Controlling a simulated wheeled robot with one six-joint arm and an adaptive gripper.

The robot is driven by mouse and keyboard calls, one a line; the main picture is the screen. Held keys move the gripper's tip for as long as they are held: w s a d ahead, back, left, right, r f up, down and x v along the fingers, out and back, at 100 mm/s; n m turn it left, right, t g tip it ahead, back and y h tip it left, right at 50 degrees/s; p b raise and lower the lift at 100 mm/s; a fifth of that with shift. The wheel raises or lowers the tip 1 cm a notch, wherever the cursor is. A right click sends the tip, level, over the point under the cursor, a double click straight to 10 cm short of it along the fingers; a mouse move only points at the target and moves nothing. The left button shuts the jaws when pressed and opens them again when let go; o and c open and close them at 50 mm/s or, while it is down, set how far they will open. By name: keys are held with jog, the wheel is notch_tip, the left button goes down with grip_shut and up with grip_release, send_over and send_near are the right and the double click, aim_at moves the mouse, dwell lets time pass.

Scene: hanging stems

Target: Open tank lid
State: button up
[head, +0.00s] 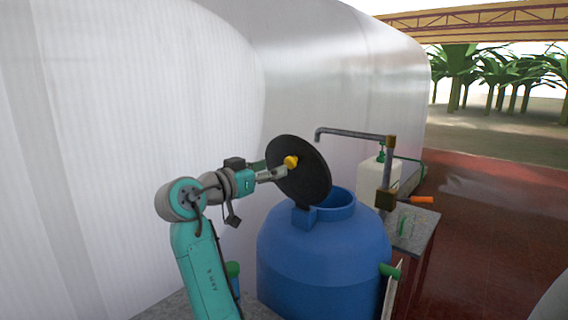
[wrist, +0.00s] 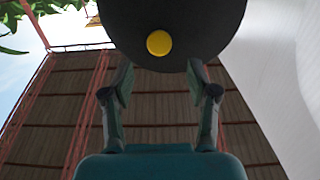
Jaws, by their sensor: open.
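The blue tank (head: 325,255) stands right of my arm, with its round mouth showing at the top. Its black disc lid (head: 305,175) is raised and steeply tilted above the mouth, near the blue block on the rim. A yellow knob (head: 291,162) sits on the lid's face toward my gripper. My gripper (head: 284,172) is at the lid beside the knob.
A white jug (head: 378,185) and a clear cup (head: 408,224) stand on a table there. A green-ended fitting (head: 389,270) juts from the tank's side. A white curved wall (head: 140,120) lies behind my arm.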

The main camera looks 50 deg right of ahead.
aim_at(288, 162)
jog(key=d, duration=0.6)
jog(key=shift+s+d, duration=0.25)
jog(key=shift+d, duration=0.1)
grip_shut()
